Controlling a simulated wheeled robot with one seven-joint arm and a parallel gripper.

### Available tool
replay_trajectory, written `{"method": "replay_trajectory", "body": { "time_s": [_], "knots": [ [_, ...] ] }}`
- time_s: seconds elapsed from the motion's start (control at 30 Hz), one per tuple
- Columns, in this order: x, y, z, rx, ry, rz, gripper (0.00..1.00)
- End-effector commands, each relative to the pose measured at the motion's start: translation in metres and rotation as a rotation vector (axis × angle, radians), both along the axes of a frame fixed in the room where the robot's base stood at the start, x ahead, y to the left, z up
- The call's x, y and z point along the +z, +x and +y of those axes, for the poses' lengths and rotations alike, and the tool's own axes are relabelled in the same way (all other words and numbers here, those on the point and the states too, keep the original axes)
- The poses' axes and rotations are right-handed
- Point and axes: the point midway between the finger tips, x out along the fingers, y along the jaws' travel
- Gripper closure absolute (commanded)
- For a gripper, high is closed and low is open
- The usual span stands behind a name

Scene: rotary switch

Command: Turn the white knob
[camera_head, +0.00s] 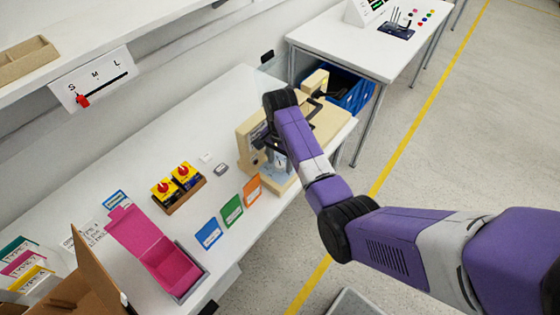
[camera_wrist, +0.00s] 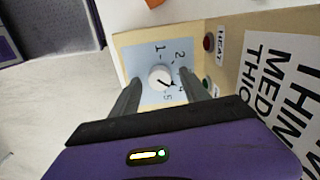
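The white knob (camera_wrist: 160,78) is a small round dial with a dark pointer mark, on a light blue plate (camera_wrist: 153,56) printed with numbers around it. The plate is on a beige machine (camera_wrist: 125,41), which also stands at the far end of the bench in the head view (camera_head: 246,134). My gripper (camera_wrist: 160,80) is open, with one dark finger to the left of the knob and one to the right. I cannot tell whether either finger touches it.
A red button (camera_wrist: 209,42) marked HEAT and a green one sit beside the dial. On the bench, red-and-yellow switches (camera_head: 174,184), colored cards (camera_head: 231,211) and a pink box (camera_head: 162,254) stand left of my gripper. A blue bin (camera_head: 356,94) is behind the machine.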

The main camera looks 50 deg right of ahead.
Motion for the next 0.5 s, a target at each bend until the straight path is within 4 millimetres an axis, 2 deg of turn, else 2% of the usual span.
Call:
{"method": "replay_trajectory", "body": {
  "time_s": [0.23,0.5],
  "knots": [
    [0.008,0.001,0.000,0.001,-0.001,-0.002,0.46],
    [0.051,0.001,0.000,0.001,-0.002,-0.003,0.46]
  ]
}}
